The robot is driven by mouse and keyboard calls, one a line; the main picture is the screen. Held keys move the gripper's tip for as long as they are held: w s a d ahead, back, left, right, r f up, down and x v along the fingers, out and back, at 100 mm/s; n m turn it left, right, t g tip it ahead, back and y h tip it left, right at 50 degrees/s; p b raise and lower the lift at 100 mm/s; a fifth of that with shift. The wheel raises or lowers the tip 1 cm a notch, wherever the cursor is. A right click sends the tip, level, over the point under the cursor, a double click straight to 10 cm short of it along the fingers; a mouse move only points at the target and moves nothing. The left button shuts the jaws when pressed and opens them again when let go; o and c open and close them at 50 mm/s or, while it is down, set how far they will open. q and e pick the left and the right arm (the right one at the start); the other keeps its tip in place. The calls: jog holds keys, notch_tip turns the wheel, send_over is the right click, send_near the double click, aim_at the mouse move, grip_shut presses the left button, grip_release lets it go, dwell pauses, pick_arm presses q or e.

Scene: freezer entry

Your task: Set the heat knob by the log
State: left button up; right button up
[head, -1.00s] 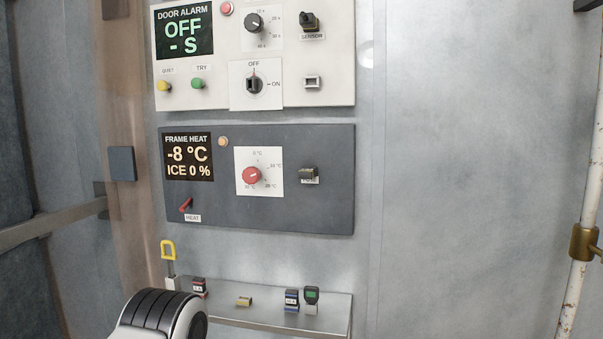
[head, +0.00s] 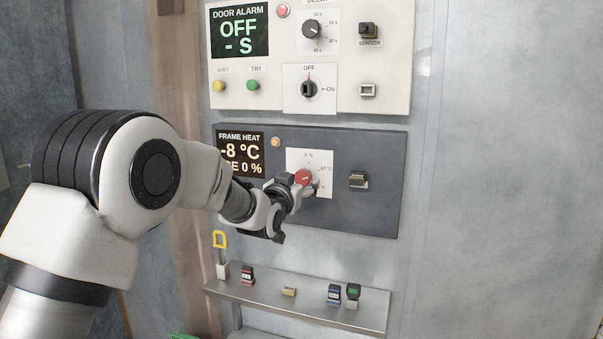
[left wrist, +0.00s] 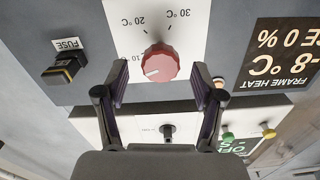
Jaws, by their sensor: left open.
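The red heat knob (head: 303,177) sits on a white dial card (head: 325,159) on the dark FRAME HEAT panel (head: 377,212). My left gripper (head: 300,186) is at the knob in the head view. In the upside-down left wrist view, its open fingers (left wrist: 160,84) stand on either side of the red knob (left wrist: 157,64), with gaps on both sides. The knob's white mark points left, roughly toward the partly covered 10 label. The heat display (head: 240,150) reads -8 °C and ICE 0 %, its lower left covered by my arm. No log is identifiable. My right gripper is out of view.
The DOOR ALARM panel (head: 390,95) with its own knobs and buttons is above. A FUSE part (head: 358,180) sticks out right of the knob. A metal shelf (head: 340,317) with several small items is below. Bare wall lies to the right.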

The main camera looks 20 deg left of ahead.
pick_arm(q)
jog(key=shift+w+d, duration=0.1)
jog(key=shift+w, duration=0.9)
jog(key=shift+s+a, duration=0.1)
jog(key=shift+a, duration=0.1)
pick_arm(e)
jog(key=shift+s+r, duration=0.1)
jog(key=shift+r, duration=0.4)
pick_arm(q)
jog(key=shift+d, duration=0.1)
jog(key=c, duration=1.1)
jog(key=shift+c, duration=0.2)
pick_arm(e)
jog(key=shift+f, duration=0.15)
